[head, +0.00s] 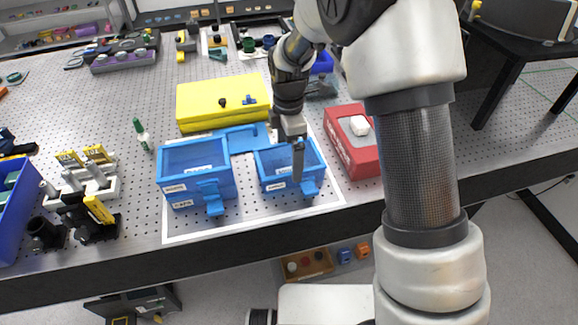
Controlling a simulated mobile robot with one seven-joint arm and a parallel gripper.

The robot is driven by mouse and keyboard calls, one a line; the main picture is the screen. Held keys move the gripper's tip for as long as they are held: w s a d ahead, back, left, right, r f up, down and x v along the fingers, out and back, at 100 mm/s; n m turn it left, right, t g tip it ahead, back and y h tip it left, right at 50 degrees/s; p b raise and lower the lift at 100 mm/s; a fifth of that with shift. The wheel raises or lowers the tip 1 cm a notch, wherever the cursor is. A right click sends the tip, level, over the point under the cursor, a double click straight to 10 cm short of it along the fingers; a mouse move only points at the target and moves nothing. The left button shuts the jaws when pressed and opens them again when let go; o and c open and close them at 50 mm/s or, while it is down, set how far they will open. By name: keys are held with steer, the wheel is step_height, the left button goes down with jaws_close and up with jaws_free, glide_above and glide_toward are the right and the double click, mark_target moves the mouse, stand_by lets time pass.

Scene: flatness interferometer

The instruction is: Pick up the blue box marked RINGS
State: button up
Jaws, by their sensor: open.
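Two open-topped blue boxes stand side by side near the bench's front edge, the left blue box (220,190) and the right blue box (265,175). Each has a small white label and a blue tab at its front. The lettering is too small to read, so I cannot tell which is marked RINGS. My gripper (298,178) points down at the right blue box, its fingers overlapping the box's opening and front wall in the picture. The gripper is open, with nothing seen between the fingers. I cannot tell whether it touches the box. My gripper hides part of this box.
A yellow case (215,100) lies behind the boxes, and a red box (350,150) with a white item on top stands to the right. A green-capped bottle (142,137) and black-and-yellow fixtures (95,210) are at the left.

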steer(key=shift+f, duration=0.25)
stand_by(0.4)
steer(key=shift+c, duration=0.4)
steer(key=c, duration=1.2)
steer(key=shift+r, duration=0.1)
